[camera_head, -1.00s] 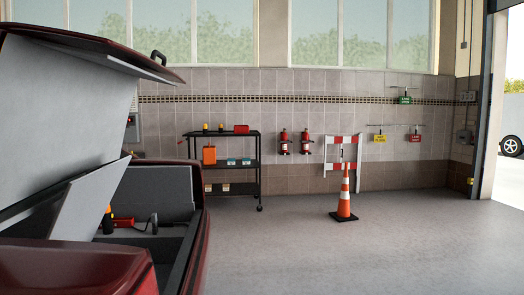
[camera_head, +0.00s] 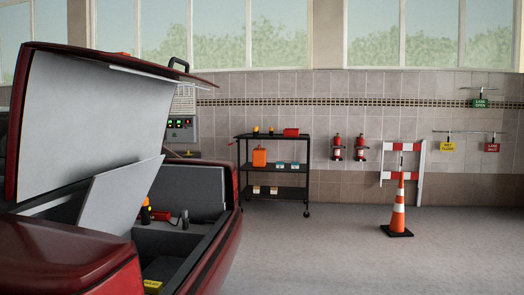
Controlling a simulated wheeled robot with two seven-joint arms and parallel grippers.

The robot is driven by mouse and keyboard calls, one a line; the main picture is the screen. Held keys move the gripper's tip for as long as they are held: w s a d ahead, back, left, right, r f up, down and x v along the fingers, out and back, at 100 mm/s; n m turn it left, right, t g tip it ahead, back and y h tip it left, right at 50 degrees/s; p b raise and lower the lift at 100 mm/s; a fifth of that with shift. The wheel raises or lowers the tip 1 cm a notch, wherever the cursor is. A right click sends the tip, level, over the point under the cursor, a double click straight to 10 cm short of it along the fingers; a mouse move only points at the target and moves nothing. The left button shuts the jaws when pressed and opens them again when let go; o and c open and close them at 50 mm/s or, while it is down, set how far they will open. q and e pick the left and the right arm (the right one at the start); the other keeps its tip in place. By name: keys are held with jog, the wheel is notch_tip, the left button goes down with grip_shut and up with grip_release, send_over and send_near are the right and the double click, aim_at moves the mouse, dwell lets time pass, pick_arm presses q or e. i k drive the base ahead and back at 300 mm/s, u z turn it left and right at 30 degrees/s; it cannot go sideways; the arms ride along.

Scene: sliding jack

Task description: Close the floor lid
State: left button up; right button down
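The red car's trunk is open on the left, with its trunk lid (camera_head: 85,120) raised. Inside it, a light grey floor lid (camera_head: 118,208) stands tilted up, its upper right corner near the trunk lid's underside. To its right, the trunk well (camera_head: 165,262) is uncovered, and a red tool (camera_head: 162,214), an orange-and-black item and a dark upright item show in it. A small yellow label (camera_head: 152,284) lies low in the well. Neither of my grippers is in view.
A black shelf cart (camera_head: 275,165) stands by the tiled wall behind the car. An orange traffic cone (camera_head: 398,208) and a red-white barrier (camera_head: 384,160) stand to the right. The grey floor (camera_head: 320,255) between car and cone is clear.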

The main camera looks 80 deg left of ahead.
aim_at(114, 199)
jog(key=u, duration=2.2)
jog(key=i, duration=3.55)
jog(key=u, duration=3.6)
